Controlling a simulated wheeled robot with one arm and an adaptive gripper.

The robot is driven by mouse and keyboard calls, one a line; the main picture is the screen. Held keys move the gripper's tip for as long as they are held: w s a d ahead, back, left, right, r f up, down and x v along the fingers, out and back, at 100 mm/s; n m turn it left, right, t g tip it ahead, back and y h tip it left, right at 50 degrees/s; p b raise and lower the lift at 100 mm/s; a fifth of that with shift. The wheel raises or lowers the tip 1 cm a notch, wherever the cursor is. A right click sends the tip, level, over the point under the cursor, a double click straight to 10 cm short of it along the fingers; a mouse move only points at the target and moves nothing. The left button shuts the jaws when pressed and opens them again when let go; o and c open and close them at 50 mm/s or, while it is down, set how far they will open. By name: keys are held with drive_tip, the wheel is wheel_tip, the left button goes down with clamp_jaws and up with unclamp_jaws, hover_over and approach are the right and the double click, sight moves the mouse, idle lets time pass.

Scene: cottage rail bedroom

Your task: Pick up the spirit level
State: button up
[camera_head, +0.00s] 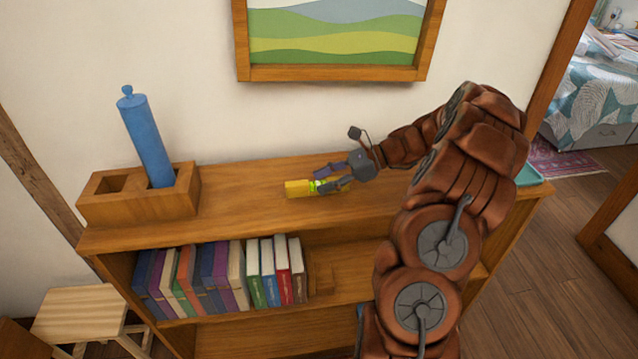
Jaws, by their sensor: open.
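The spirit level (297,189) is a short yellow bar with a bright green part, lying on the top of the wooden bookcase (240,205). My gripper (326,180) is at its right part, with fingers open on either side of it or just above it. I cannot tell whether the fingers touch it. The right end of the level is partly hidden by my fingers.
A wooden block holder (100,205) with a blue cylinder (145,138) stands on the left of the top. A teal tray (530,175) lies at the right end, partly behind my arm. A framed picture (335,73) hangs above.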

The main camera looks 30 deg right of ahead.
drive_tip(key=shift+w+a+f, duration=0.2)
drive_tip(key=shift+a, duration=0.35)
drive_tip(key=shift+c, duration=0.3)
clamp_jaws()
